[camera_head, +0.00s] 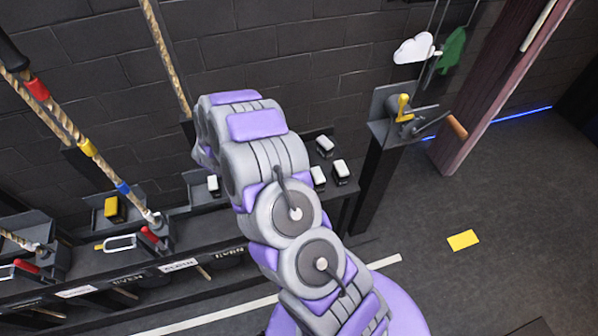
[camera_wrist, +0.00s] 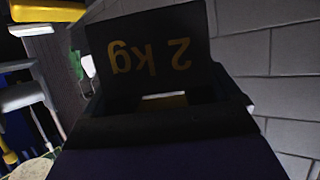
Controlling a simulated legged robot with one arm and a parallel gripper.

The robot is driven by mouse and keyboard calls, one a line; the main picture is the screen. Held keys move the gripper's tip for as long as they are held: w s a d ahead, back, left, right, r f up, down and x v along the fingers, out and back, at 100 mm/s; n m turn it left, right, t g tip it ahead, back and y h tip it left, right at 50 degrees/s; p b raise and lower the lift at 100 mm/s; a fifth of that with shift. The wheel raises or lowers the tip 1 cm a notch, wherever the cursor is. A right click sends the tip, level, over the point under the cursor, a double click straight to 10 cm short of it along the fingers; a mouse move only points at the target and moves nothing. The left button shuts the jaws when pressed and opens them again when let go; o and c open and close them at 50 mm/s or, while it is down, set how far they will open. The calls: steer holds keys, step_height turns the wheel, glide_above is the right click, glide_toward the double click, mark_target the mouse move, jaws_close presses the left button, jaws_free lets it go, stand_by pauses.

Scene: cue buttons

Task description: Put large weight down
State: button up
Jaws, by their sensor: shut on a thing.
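A dark weight (camera_wrist: 150,60) marked "2 kg" in yellow fills the upper middle of the wrist view, its lettering upside down there. My gripper (camera_wrist: 165,100) is shut on it; a small patch of yellow and white shows in the gap between the dark parts below the lettering. In the head view my arm reaches up from the lower right towards the dark bench, and its own links hide my gripper and the held weight. I cannot tell whether the weight touches a surface.
Several white-topped dark blocks (camera_head: 340,172) stand on the bench right of my arm, another (camera_head: 213,185) left of it. A yellow-topped block (camera_head: 112,208) is further left among ropes (camera_head: 60,115) and shackles. A post with a crank (camera_head: 405,110) stands right. A brick wall is close behind.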

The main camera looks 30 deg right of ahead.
steer(key=shift+s+d+f+m+g+h, duration=0.4)
steer(key=shift+f+m+g, duration=0.05)
steer(key=shift+f+m, duration=0.1)
steer(key=shift+s+d+f+m+g+h, duration=0.35)
steer(key=shift+s+f+m+g+h, duration=0.1)
steer(key=shift+f, duration=0.1)
steer(key=shift+s+d+f+m+g, duration=0.15)
steer(key=shift+s+f+m+g, duration=0.2)
steer(key=shift+f, duration=0.15)
steer(key=shift+f+b, duration=0.65)
steer(key=shift+f, duration=4.3)
steer(key=o, duration=1.8)
steer(key=shift+s, duration=0.1)
